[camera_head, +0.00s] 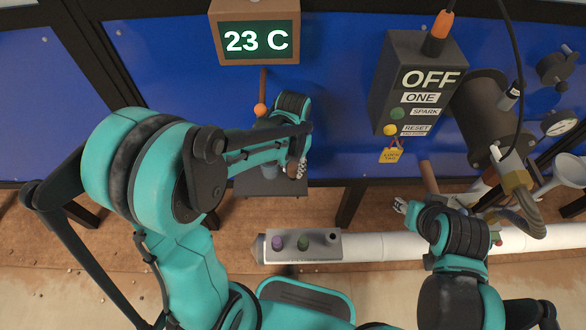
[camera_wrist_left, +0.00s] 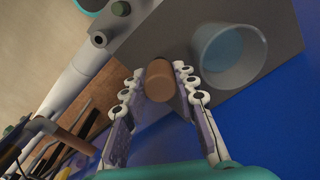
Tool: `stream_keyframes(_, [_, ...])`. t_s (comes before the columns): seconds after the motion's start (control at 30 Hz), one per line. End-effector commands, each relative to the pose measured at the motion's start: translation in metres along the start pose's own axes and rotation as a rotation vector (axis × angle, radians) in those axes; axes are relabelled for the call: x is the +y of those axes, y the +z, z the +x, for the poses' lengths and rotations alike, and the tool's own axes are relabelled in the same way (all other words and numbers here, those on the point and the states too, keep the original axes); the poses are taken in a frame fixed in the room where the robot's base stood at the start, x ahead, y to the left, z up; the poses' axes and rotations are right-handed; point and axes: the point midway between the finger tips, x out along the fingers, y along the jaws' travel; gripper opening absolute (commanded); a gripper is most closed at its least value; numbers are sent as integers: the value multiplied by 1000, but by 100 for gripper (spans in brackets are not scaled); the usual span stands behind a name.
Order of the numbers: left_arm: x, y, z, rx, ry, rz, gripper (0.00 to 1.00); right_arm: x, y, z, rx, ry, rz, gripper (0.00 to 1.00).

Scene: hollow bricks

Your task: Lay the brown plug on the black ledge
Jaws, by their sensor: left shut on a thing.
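The brown plug (camera_wrist_left: 158,82) is between the fingers of my left gripper (camera_wrist_left: 156,86), which is shut on it. The black ledge (camera_head: 262,187) is a dark flat plate below the thermometer display; it also shows in the left wrist view (camera_wrist_left: 278,28). The left gripper (camera_head: 297,168) is at the ledge's right side in the head view, and the arm hides the plug there. In the wrist view the plug overlaps the ledge's edge; I cannot tell whether it touches. My right gripper (camera_head: 401,207) is near the white pipe, its fingers too small to judge.
A translucent bluish cup (camera_wrist_left: 229,55) stands on the ledge, close beside the plug. A grey block (camera_head: 318,245) with a purple and a green plug and an open tube sits on the white pipe (camera_head: 385,248). A dark OFF box (camera_head: 412,85) hangs on the blue wall.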

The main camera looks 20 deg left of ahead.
Motion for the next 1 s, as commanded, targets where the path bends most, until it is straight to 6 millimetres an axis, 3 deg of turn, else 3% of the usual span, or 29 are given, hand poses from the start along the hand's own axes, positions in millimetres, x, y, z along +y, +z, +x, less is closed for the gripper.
stream_keyframes(0.33, [0,0,4,0,0,0,0,0,2,3,0,0,0,40])
stream_keyframes(0.37, [0,0,4,0,0,0,31,0,2,3,0,0,0,40])
stream_keyframes(0.4, [0,0,4,0,0,0,37,0,1,2,0,0,0,40])
stream_keyframes(0.77, [0,0,-2,0,0,0,37,0,-1,-2,0,0,0,40])
stream_keyframes(1.0, [0,1,-46,0,0,0,37,0,-11,-15,0,0,0,40])
